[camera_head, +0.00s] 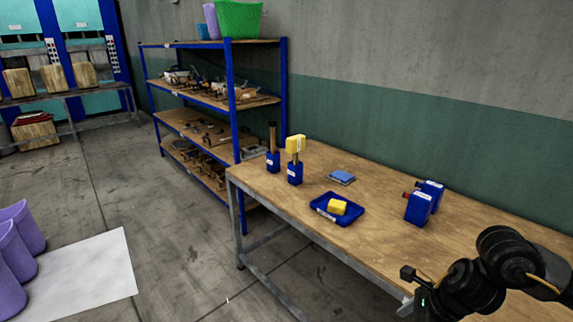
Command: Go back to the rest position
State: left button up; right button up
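My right arm (490,275) comes in at the lower right, bent, in front of the near right part of the wooden workbench (290,215). A small black box with a green light is on its wrist end, at the bottom edge. The fingers of my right gripper are not visible. My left arm and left gripper are out of the picture. I see nothing held.
On the bench are a blue tray (323,213) with a yellow sponge (338,207), two blue holders (273,163) (295,174), one with a yellow-headed tool, a blue pad (342,177) and blue containers (418,208). A blue shelf (233,100) stands behind.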

jog(key=w+a+f+m+t+y, duration=0.1)
jog(key=w+a+f+m+y, duration=0.1)
jog(key=w+a+f+m, duration=0.45)
jog(key=w+a+f+m+t+y, duration=0.1)
jog(key=w+a+f+m+y, duration=0.2)
jog(key=f+m, duration=0.55)
jog(key=s+d+f+m+t+h, duration=0.2)
jog(key=d+f+m+t, duration=0.1)
jog(key=f+m, duration=1.2)
jog(key=s+d+f+m+g+h, duration=0.1)
jog(key=s+d+f+m+h, duration=0.15)
jog(key=s+f+m, duration=0.45)
jog(key=s+d+f+m+g+h, duration=0.1)
jog(key=s+d+f+m+h, duration=0.15)
jog(key=s+f, duration=0.9)
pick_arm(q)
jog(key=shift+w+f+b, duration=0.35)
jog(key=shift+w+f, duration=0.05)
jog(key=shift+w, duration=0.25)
pick_arm(e)
jog(key=s+d+f+m+g+h, duration=0.1)
jog(key=s+f+m+g, duration=0.1)
jog(key=s, duration=1.1)
jog(key=s+d+f+m+g+h, duration=0.1)
jog(key=s+f+m, duration=0.3)
jog(key=s, duration=0.9)
notch_tip(320, 180, down, 2)
jog(key=shift+d+m+g, duration=0.35)
jog(key=shift+d+g, duration=0.15)
jog(key=shift+d, duration=0.1)
